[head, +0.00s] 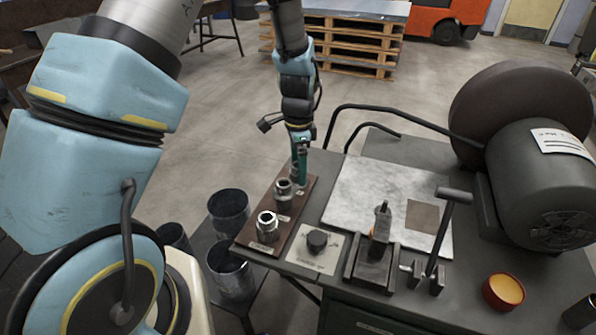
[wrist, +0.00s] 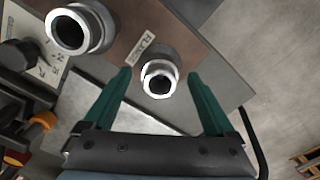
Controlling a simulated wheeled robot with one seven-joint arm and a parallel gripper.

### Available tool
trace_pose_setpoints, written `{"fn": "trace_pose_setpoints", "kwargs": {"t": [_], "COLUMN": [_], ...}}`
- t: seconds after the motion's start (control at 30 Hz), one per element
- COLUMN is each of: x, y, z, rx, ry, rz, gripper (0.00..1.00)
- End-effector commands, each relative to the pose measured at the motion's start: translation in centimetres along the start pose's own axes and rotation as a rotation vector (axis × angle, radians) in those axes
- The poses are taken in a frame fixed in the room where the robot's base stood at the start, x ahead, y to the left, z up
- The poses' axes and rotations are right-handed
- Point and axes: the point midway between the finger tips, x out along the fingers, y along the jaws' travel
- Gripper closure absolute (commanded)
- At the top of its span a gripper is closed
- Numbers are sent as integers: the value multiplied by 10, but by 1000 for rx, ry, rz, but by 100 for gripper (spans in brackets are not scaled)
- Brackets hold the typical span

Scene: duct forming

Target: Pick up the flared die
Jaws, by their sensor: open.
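A steel die (wrist: 158,78) with a wide collar and a hollow, narrower top stands on a brown board. It also shows in the head view (head: 284,190). A second, larger-looking steel die (wrist: 78,30) stands on the same board, nearer the front in the head view (head: 267,228). My gripper (wrist: 160,80) is open with teal fingers, one on each side of the first die in the wrist view. In the head view the gripper (head: 300,170) is at the board's far end. Contact is not visible.
The brown board (head: 240,240) lies along the bench's left edge. A knob plate (head: 322,262), a clamp block (head: 368,275), a marble slab (head: 350,185) and a large motor (head: 545,180) are to its right. Dark cylinders (head: 230,207) stand lower at left.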

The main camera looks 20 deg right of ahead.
Motion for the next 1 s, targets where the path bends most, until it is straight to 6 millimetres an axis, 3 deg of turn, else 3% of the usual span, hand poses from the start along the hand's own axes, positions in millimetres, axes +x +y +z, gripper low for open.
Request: {"fn": "trace_pose_setpoints", "kwargs": {"t": [0.27, 1.0], "x": [3, 2], "y": [0, 0], "z": [0, 0], "rx": [0, 0], "ry": [0, 0], "rz": [0, 0], "gripper": [11, 94]}}
